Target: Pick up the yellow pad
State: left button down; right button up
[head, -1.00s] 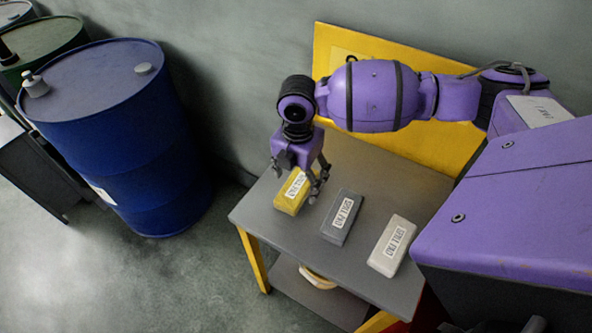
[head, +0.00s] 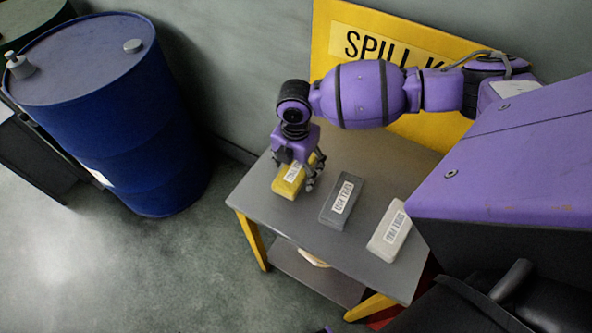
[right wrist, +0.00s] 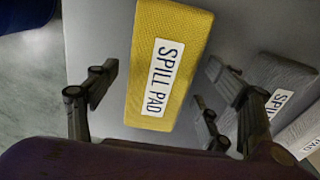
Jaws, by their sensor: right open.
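The yellow pad (head: 287,184) lies on the grey table top, with a white label reading "SPILL PAD". My right gripper (head: 296,180) is over it from above, fingers apart. In the right wrist view the yellow pad (right wrist: 176,50) lies between the open fingers of my right gripper (right wrist: 160,85), with a gap on each side. Part of the pad is hidden by the gripper in the head view. My left gripper is not in view.
A grey pad (head: 342,203) and a white pad (head: 391,230) lie to the right on the table (head: 262,207). A yellow "SPILL KIT" board (head: 330,32) stands behind. A blue drum (head: 125,120) stands on the floor at left.

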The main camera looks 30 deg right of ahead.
aim_at(295, 168)
jog(key=shift+f, duration=0.1)
jog(key=c, duration=1.3)
jog(key=shift+o, duration=0.2)
jog(key=shift+r, duration=0.55)
notch_tip(295, 168, up, 2)
jog(key=shift+w+r, duration=0.1)
jog(key=shift+r, duration=0.1)
jog(key=s+r, duration=0.1)
jog(key=s+a+r, duration=0.1)
jog(key=s+r, duration=0.2)
jog(key=r, duration=0.1)
jog(key=shift+s+a+r+p, duration=0.15)
jog(key=shift+a+p, duration=0.1)
jog(key=shift+p, duration=0.15)
jog(key=s+a+r, duration=0.3)
jog(key=s+r, duration=0.1)
jog(key=s, duration=0.5)
jog(key=shift+a, duration=0.15)
jog(key=shift+r, duration=0.1)
